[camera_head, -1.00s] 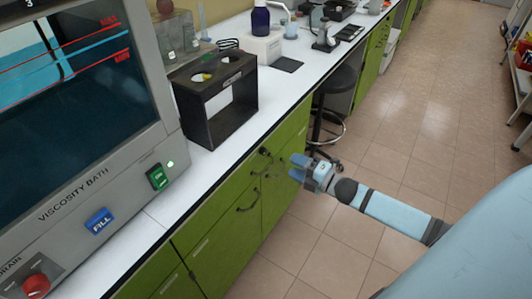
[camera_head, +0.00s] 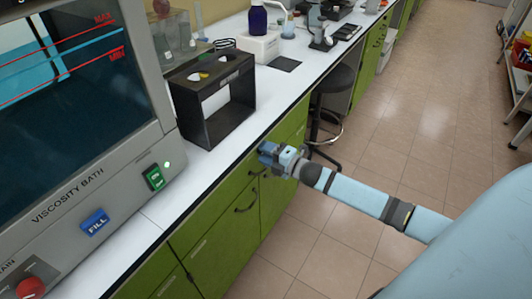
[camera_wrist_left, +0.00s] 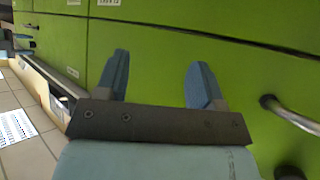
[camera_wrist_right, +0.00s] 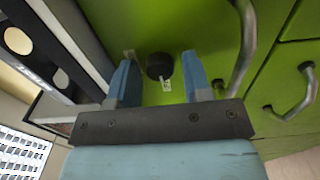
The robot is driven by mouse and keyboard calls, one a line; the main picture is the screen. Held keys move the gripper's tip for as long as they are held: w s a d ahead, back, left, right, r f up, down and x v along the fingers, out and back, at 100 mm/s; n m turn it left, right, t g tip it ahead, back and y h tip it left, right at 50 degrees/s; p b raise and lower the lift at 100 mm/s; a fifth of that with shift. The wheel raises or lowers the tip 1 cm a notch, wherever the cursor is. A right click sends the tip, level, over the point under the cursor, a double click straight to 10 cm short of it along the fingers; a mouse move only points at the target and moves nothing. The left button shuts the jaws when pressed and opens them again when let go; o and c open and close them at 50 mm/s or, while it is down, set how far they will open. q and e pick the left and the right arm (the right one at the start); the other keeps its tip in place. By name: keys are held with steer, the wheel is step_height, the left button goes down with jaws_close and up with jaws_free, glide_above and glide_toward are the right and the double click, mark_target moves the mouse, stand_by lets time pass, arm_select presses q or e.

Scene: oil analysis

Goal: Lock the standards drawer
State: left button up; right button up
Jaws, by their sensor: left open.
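The green drawer front (camera_head: 232,187) on the cabinet below the bench appears closed, with a dark bar handle (camera_wrist_right: 246,45). A round black lock knob (camera_wrist_right: 158,65) with a small pale key or tag sits on the green front in the right wrist view. My right gripper (camera_head: 267,153) is at the drawer front near the bench edge. In its wrist view its blue fingers (camera_wrist_right: 158,85) are open on either side of the knob, with gaps showing. In the head view the gripper hides the knob. My left gripper (camera_wrist_left: 158,85) is open and empty, facing green cabinet fronts.
A second handle (camera_head: 246,206) sticks out from the front lower left of my right gripper. A black rack (camera_head: 215,105) and the viscosity bath (camera_head: 100,195) stand on the white bench.

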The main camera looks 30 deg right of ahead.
steer(key=c, duration=0.7)
steer(key=shift+o, duration=0.2)
